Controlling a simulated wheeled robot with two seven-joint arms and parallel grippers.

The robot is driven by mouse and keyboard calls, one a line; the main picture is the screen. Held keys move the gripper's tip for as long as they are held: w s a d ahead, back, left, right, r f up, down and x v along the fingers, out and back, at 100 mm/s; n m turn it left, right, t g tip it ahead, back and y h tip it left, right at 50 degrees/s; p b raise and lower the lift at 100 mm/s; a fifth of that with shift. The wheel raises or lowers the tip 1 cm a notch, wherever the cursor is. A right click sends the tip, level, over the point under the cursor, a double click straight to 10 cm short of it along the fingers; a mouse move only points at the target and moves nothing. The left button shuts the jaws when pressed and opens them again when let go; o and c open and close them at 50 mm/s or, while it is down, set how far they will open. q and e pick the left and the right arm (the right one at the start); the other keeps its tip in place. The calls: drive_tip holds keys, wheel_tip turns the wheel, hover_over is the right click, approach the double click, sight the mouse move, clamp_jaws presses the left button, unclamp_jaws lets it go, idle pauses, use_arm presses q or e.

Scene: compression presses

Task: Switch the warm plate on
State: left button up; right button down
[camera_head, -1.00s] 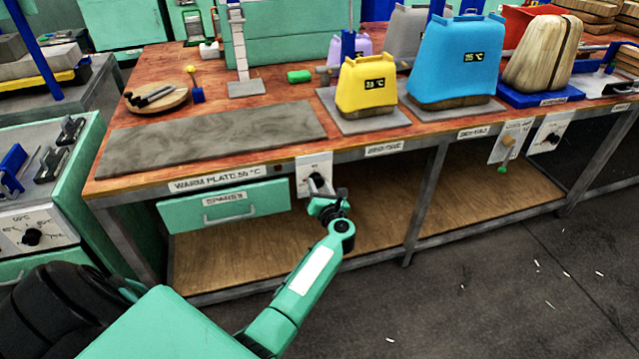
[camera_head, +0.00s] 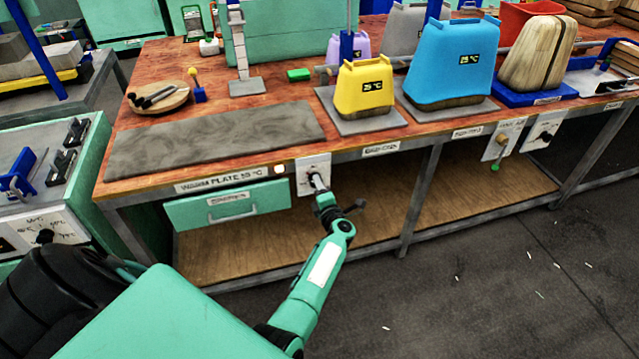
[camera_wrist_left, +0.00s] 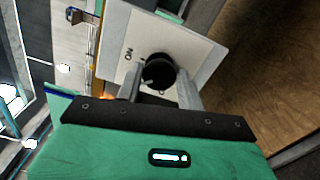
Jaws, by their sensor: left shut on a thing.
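The warm plate (camera_head: 215,140) is a flat grey slab on the left part of the red-brown bench top. Its label (camera_head: 232,179) on the front edge reads "WARM PLATE" with a temperature. A white switch panel (camera_head: 312,168) hangs to the right of the label. A small lamp (camera_head: 280,169) between them glows bright. My left gripper (camera_head: 319,186) is at the panel. In the left wrist view, its two fingers are shut on the round black knob (camera_wrist_left: 157,69), one on each side. "ON" is printed on the panel beside the knob. My right gripper is out of view.
A green drawer (camera_head: 228,204) is under the warm plate, left of my left gripper. A wooden lower shelf (camera_head: 370,215) lies behind the arm. Yellow (camera_head: 364,88) and blue (camera_head: 455,60) presses stand farther right. The floor in front is clear apart from small scraps.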

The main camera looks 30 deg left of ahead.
use_arm(q)
drive_tip(key=shift+f+m+p, duration=0.2)
drive_tip(key=shift+m+p, duration=1.6)
drive_tip(key=shift+m, duration=2.4)
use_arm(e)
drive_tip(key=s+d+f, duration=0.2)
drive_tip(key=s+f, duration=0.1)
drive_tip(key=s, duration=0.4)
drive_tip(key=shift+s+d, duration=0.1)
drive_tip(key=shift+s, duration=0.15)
use_arm(q)
drive_tip(key=o, duration=1)
drive_tip(key=shift+c, duration=0.2)
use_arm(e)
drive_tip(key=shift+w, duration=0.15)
